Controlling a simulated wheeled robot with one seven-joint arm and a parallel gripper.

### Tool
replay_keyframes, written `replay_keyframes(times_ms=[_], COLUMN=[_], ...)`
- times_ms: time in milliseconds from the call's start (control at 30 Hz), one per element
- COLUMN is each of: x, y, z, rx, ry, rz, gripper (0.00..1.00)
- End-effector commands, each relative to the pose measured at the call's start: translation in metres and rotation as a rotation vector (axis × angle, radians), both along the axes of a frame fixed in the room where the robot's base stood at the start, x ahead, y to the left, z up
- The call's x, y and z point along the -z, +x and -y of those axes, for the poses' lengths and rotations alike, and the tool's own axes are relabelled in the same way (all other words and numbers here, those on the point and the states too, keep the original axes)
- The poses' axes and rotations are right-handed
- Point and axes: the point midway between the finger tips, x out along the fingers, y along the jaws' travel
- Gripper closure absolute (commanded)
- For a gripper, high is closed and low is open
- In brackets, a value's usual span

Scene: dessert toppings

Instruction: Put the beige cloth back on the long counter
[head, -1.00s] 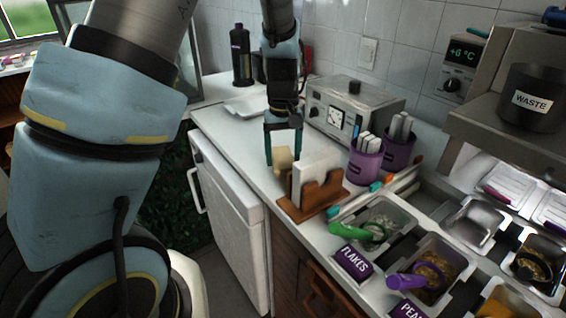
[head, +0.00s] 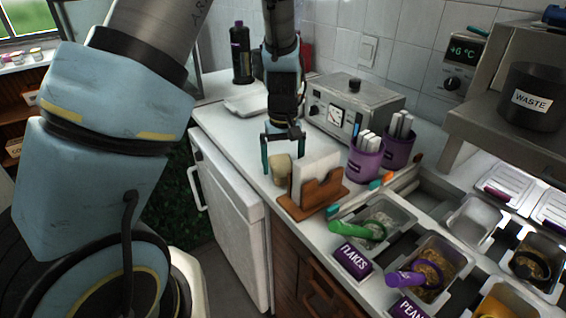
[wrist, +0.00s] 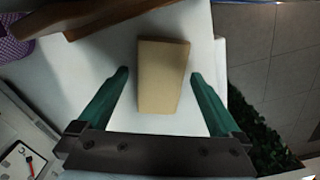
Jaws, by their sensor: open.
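The beige cloth (head: 281,171) is a small folded block on the white long counter (head: 232,132), just left of the wooden holder. In the wrist view the cloth (wrist: 162,76) lies over the white counter top, between my spread teal fingers. My gripper (head: 283,160) is open, with its fingers pointing down around the cloth. In the wrist view my gripper (wrist: 160,74) shows a gap on both sides of the cloth. The cloth's underside is hidden.
The wooden holder (head: 325,192) with white napkins stands close to the right of the cloth. Purple cups (head: 365,160) and a grey control box (head: 352,108) stand behind. Topping tubs (head: 432,268) are at the right. The counter's front edge is near on the left; free counter lies further back.

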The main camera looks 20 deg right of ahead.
Motion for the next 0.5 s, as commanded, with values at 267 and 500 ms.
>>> replay_keyframes(times_ms=[267, 500], x=[-0.024, -0.075], y=[0.001, 0.001], z=[0.001, 0.002], rx=[0.003, 0.002], ry=[-0.005, -0.006], rz=[0.005, 0.004], gripper=[0.00, 0.00])
